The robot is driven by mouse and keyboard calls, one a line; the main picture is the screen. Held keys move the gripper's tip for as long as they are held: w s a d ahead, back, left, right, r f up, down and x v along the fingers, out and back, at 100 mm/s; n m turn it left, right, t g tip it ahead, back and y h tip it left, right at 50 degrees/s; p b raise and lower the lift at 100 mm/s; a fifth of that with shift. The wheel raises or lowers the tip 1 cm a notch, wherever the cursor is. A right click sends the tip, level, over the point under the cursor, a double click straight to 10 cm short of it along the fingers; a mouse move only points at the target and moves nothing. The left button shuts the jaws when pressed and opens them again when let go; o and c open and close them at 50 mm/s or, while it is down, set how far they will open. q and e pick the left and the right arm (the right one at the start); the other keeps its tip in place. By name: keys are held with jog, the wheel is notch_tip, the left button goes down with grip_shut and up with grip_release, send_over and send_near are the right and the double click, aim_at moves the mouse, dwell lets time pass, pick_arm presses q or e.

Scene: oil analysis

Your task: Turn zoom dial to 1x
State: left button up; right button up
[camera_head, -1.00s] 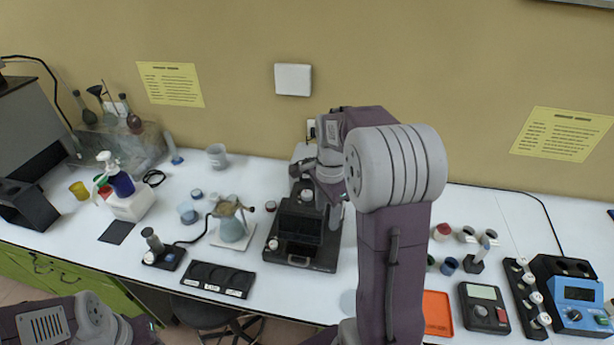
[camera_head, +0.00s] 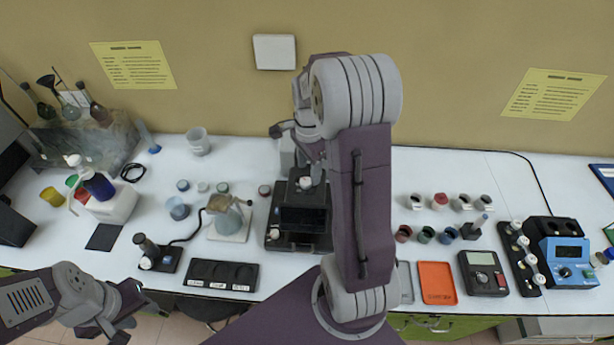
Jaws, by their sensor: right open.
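A dark microscope-like device (camera_head: 303,217) stands near the middle of the bench, partly covered by my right arm. A small white round knob (camera_head: 305,182) shows on its upper part. I cannot make out which part is the zoom dial or read any marking. My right gripper (camera_head: 284,130) is open at the upper rear of the device, partly hidden by my own arm. I cannot tell whether it touches anything. My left gripper (camera_head: 128,312) is empty at the lower left, in front of the bench edge and far from the device; its opening is unclear.
Right are small jars (camera_head: 440,202), an orange tray (camera_head: 437,283), a grey meter (camera_head: 482,272) and a blue instrument (camera_head: 566,262).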

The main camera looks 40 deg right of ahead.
aim_at(306, 182)
jog(key=f, duration=0.2)
jog(key=w+f, duration=0.1)
jog(key=f, duration=0.1)
jog(key=w+f+p, duration=0.1)
jog(key=f, duration=0.1)
jog(key=shift+w+d, duration=0.1)
jog(key=shift+w, duration=0.15)
jog(key=shift+s+r, duration=0.15)
jog(key=shift+s, duration=0.5)
jog(key=c, duration=0.4)
jog(key=shift+w, duration=0.1)
jog(key=c, duration=0.6)
jog(key=shift+w, duration=0.15)
grip_shut()
pick_arm(q)
jog(key=shift+w+r, duration=0.45)
jog(key=shift+w, duration=0.3)
